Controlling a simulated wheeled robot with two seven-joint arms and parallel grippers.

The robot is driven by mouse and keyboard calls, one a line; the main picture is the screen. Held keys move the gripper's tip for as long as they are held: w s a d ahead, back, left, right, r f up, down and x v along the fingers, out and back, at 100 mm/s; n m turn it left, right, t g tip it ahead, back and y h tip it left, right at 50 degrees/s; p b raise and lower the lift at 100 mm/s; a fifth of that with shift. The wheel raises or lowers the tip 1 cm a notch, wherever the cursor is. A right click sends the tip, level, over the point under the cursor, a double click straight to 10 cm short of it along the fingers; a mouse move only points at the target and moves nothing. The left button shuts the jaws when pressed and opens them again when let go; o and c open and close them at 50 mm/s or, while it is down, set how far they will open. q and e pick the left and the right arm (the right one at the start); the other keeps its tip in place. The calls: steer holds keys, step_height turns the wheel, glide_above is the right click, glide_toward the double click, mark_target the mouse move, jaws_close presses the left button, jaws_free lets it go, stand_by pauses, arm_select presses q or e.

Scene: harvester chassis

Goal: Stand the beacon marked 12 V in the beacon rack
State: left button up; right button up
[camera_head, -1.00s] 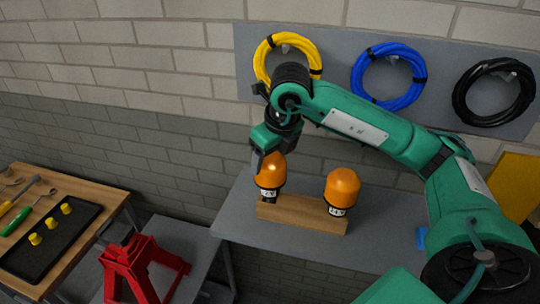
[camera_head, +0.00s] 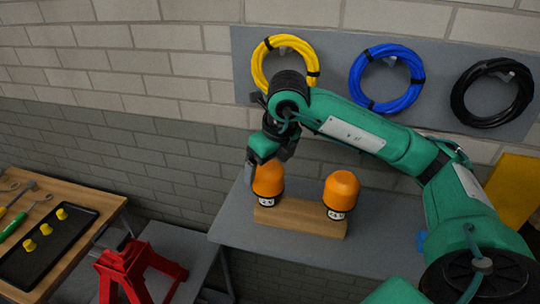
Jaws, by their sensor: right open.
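Two orange-domed beacons with black-and-white bases stand upright in a wooden beacon rack on a grey shelf. The left beacon (camera_head: 268,181) is at the left end of the rack (camera_head: 298,217), and the right beacon (camera_head: 341,192) is near its right end. Their labels are too small to read, so I cannot tell which is marked 12 V. My right gripper (camera_head: 262,170) is open, pointing down just above and in front of the left beacon's dome, and covers its top. I cannot tell whether it touches the dome. My left gripper is out of view.
A grey shelf (camera_head: 385,220) carries the rack and has free room at the right. Yellow, blue (camera_head: 386,78) and black cable coils hang on the wall behind. A red stand (camera_head: 135,268) is at lower left, beside a wooden bench with tools and a black tray (camera_head: 48,250).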

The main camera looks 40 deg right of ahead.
steer(key=b+v, duration=0.1)
steer(key=v, duration=1.2)
steer(key=shift+r, duration=0.35)
steer(key=shift+s+a+f, duration=0.1)
stand_by(0.4)
